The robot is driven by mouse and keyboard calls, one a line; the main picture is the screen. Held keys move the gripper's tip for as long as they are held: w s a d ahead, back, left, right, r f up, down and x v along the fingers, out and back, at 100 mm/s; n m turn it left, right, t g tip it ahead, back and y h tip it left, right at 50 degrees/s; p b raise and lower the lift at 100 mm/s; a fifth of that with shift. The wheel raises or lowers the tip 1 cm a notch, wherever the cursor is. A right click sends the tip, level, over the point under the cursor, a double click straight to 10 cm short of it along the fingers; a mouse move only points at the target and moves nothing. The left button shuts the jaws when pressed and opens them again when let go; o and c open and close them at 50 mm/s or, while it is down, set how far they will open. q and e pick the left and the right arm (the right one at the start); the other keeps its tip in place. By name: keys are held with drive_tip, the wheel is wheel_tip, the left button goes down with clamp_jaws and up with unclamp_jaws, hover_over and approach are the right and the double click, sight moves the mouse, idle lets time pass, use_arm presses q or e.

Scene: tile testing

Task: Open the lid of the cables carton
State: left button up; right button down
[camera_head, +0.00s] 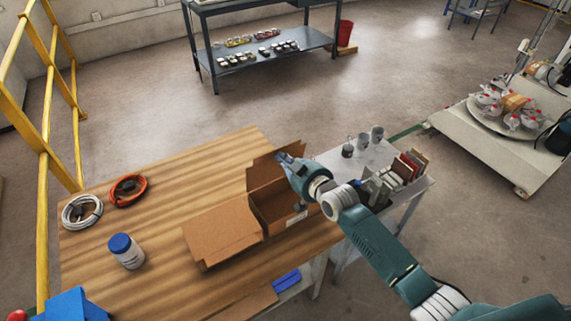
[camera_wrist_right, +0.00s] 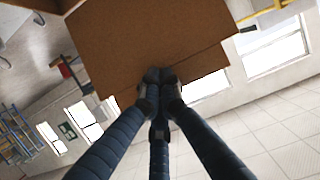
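The brown cardboard carton (camera_head: 264,210) stands at the right part of the wooden table. A wide flap (camera_head: 222,232) lies folded out to the left, and another flap (camera_head: 262,174) stands up at the far side. Part of the inside shows. My right gripper (camera_head: 283,160) is at the upright flap, above the carton's far end. In the right wrist view its fingers (camera_wrist_right: 159,76) are closed together against brown cardboard (camera_wrist_right: 145,42). I cannot tell whether cardboard is pinched between them.
A white cable coil (camera_head: 82,212), an orange cable coil (camera_head: 128,190) and a blue-lidded jar (camera_head: 126,252) are on the left of the table (camera_head: 165,205). A side table (camera_head: 345,172) with cups and upright tiles adjoins the right. The table's middle is clear.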

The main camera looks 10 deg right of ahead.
sight(278, 151)
idle(0.3)
drive_tip(key=shift+w+a+r+b, duration=0.25)
drive_tip(key=shift+w+a, duration=0.05)
drive_tip(key=shift+w, duration=0.4)
drive_tip(key=shift+w+a+r+b, duration=0.2)
drive_tip(key=shift+w+a+b, duration=0.05)
drive_tip(key=shift+w, duration=0.45)
drive_tip(key=shift+w, duration=0.1)
